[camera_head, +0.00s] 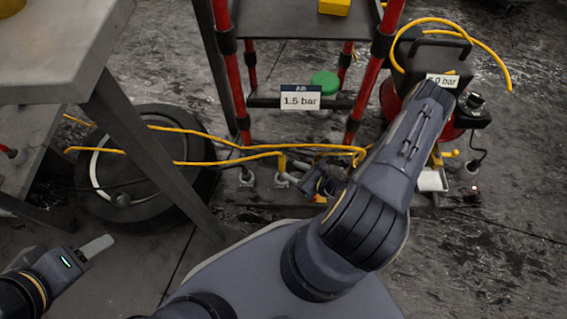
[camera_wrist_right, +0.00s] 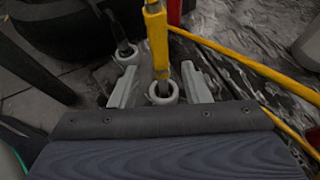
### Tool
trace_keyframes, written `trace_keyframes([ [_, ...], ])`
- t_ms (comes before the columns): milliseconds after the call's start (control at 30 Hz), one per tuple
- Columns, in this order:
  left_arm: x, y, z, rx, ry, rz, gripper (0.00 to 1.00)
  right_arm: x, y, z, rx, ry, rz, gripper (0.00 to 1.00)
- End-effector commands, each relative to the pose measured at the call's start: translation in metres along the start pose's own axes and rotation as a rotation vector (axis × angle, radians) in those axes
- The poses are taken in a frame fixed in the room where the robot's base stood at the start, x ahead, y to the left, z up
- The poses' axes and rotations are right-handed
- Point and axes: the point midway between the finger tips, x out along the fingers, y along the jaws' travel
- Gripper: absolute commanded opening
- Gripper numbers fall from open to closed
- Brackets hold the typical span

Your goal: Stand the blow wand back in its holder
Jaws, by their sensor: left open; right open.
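The blow wand (camera_wrist_right: 158,40) is a yellow tube with a grey lower end. In the right wrist view it is upright, and its lower end sits inside a pale ring-shaped holder (camera_wrist_right: 152,98). The fingers of my right gripper (camera_wrist_right: 160,88) are apart, one on each side of the wand and holder, with visible gaps. In the head view the wand's yellow end (camera_head: 281,160) shows beside my right gripper (camera_head: 294,180), low by the cart.
A second pale ring (camera_wrist_right: 127,54) with a dark tool stands left of the holder. A yellow hose (camera_head: 225,161) runs across a tyre (camera_head: 150,218). A red-posted cart (camera_head: 240,95) with a "1.5 bar" sign (camera_head: 300,98) and a compressor (camera_head: 435,60) stand behind. A grey table (camera_head: 60,45) is at left.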

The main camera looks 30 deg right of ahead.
Motion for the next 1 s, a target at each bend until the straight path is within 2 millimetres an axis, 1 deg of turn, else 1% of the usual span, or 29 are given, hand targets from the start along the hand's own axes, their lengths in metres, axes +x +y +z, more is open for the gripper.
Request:
trace_keyframes([
  [33,-0.005,0.003,-0.003,0.0,0.0,0.0,0.46,-0.012,0.0,0.003,0.002,0.002,-0.002,0.43],
  [133,-0.008,0.004,-0.004,0.0,0.0,0.0,0.46,-0.025,0.0,0.002,0.002,0.001,-0.002,0.43],
  [267,-0.01,0.005,-0.005,0.0,0.0,0.0,0.46,-0.035,0.0,0.002,-0.003,-0.001,0.002,0.43],
  [367,-0.011,0.005,-0.005,0.0,0.0,0.0,0.46,-0.038,-0.005,0.018,-0.051,-0.029,0.031,0.43],
  [467,-0.01,0.005,-0.005,0.0,0.0,0.0,0.46,-0.038,-0.011,0.062,-0.178,-0.095,0.116,0.43],
  [500,-0.01,0.005,-0.005,0.0,0.0,0.0,0.46,-0.039,-0.011,0.087,-0.252,-0.13,0.167,0.43],
  [533,-0.01,0.005,-0.005,0.0,0.0,0.0,0.46,-0.041,-0.009,0.106,-0.311,-0.157,0.211,0.43],
  [567,-0.01,0.005,-0.005,0.0,0.0,0.0,0.46,-0.043,-0.006,0.126,-0.376,-0.182,0.257,0.43],
  [600,-0.01,0.005,-0.005,0.0,0.0,0.0,0.46,-0.048,0.0,0.152,-0.467,-0.215,0.322,0.43],
  [667,-0.01,0.005,-0.005,0.0,0.0,0.0,0.46,-0.058,0.013,0.188,-0.604,-0.256,0.42,0.43],
  [700,-0.01,0.005,-0.005,0.0,0.0,0.0,0.46,-0.066,0.023,0.208,-0.696,-0.277,0.483,0.43],
  [767,-0.01,0.005,-0.005,0.0,0.0,0.0,0.46,-0.08,0.039,0.235,-0.838,-0.302,0.574,0.43],
  [800,-0.01,0.004,-0.005,0.0,0.0,0.0,0.46,-0.09,0.05,0.25,-0.937,-0.313,0.631,0.43],
  [833,-0.01,0.004,-0.005,0.0,0.0,0.0,0.46,-0.098,0.058,0.26,-1.012,-0.317,0.672,0.43],
  [900,-0.01,0.004,-0.005,0.0,0.0,0.0,0.46,-0.119,0.076,0.278,-1.188,-0.319,0.757,0.43],
  [967,-0.01,0.004,-0.005,0.0,0.0,0.0,0.46,-0.137,0.089,0.289,-1.345,-0.309,0.819,0.43],
  [1000,-0.01,0.004,-0.005,0.0,0.0,0.0,0.46,-0.149,0.096,0.295,-1.451,-0.297,0.851,0.43],
])
